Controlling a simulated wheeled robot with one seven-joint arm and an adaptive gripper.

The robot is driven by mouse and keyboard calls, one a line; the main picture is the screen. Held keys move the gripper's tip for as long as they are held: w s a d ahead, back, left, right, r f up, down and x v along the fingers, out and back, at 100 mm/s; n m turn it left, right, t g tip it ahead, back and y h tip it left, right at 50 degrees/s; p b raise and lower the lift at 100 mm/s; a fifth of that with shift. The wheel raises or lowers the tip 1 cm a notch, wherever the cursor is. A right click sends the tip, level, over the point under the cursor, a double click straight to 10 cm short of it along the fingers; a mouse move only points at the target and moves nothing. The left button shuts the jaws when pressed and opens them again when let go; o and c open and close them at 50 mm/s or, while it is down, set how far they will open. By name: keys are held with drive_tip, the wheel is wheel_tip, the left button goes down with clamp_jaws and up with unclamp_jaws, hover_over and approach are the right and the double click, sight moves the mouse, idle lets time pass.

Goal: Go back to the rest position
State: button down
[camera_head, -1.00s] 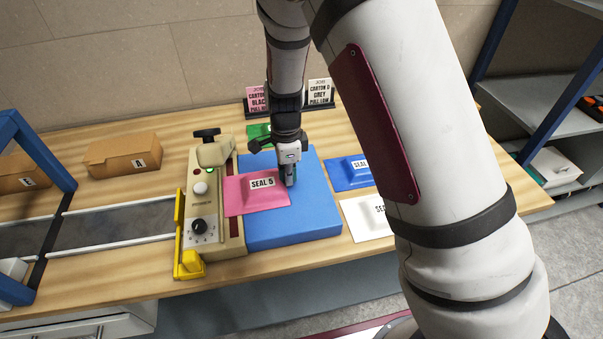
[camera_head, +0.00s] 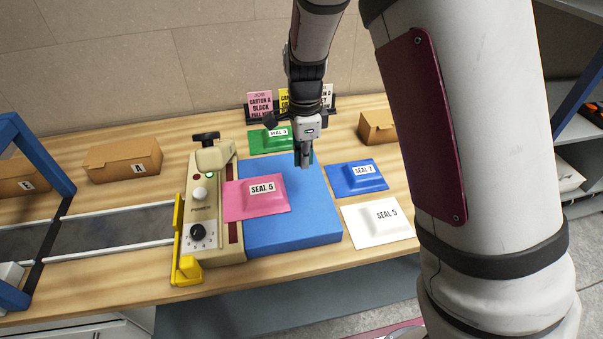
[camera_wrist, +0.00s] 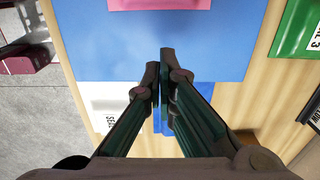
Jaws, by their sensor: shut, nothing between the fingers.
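My gripper (camera_head: 303,162) is shut and empty. It hangs above the back right part of the blue mat (camera_head: 315,225), pointing down. In the wrist view its closed fingers (camera_wrist: 160,60) show over the blue mat's edge. The pink packet marked SEAL 5 (camera_head: 240,205) lies with its left edge at the beige sealing press (camera_head: 198,222) and the rest on the blue mat, apart from my gripper. My arm rises from the gripper and fills the right of the head view.
A green packet (camera_head: 258,145) lies behind the mat; a blue packet (camera_head: 342,182) and a white packet (camera_head: 365,228) lie right of it. Cartons (camera_head: 125,165) (camera_head: 372,128) stand on the table. Job cards (camera_head: 260,103) stand at the back. A blue frame (camera_head: 30,160) stands left.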

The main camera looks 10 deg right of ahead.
drive_tip(key=shift+r, duration=1.45)
